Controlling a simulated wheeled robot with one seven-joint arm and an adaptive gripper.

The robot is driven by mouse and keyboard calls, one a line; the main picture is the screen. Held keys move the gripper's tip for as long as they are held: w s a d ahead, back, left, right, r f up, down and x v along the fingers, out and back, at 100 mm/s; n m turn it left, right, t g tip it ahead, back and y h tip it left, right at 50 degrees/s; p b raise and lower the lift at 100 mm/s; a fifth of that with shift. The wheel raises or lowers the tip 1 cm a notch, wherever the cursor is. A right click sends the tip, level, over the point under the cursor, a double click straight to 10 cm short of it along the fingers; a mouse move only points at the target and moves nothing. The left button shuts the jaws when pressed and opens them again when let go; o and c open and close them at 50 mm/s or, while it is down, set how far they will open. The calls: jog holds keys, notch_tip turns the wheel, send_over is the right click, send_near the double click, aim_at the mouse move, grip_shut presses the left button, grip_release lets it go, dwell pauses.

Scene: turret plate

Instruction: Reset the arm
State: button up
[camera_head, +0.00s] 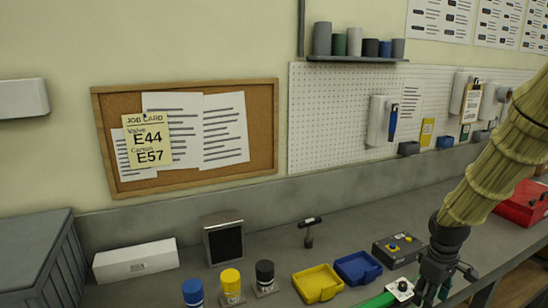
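My arm, in a tan ribbed sleeve, comes in from the right edge. My gripper (432,296) is black and points down over the front right of the grey workbench (345,232). Its fingertips are near the bottom edge of the picture, and I cannot tell whether they are open or shut. A green part (378,300) with a white piece with black knobs (400,289) lies just left of the gripper, partly cut off. I cannot tell whether the gripper touches it.
A yellow tray (318,284), blue tray (358,268) and dark button box (398,249) stand left of the gripper. Blue, yellow and black capped containers (231,286) stand further left. A red case (522,204) is at right. A corkboard (185,135) holds a job card reading E44, E57.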

jog(key=s+a+f+m+b, duration=0.1)
jog(key=s+a+f, duration=0.15)
jog(key=f, duration=0.55)
jog(key=s+a+f+b, duration=0.2)
jog(key=a+f, duration=0.1)
jog(key=f, duration=0.5)
jog(key=s+a+f+m+b, duration=0.1)
jog(key=s+a+f, duration=0.2)
jog(key=f, duration=0.5)
jog(key=s+a+f+m+b, duration=0.1)
jog(key=s+a+f, duration=0.4)
jog(key=s+f, duration=0.5)
jog(key=s+a+f+m+b, duration=0.2)
jog(key=s+a+f+b, duration=0.2)
jog(key=s+f, duration=0.6)
jog(key=s+a, duration=0.1)
jog(key=s, duration=0.2)
jog(key=shift+m+g+y+b, duration=0.3)
jog(key=shift+y+b, duration=0.05)
jog(key=shift+y, duration=0.05)
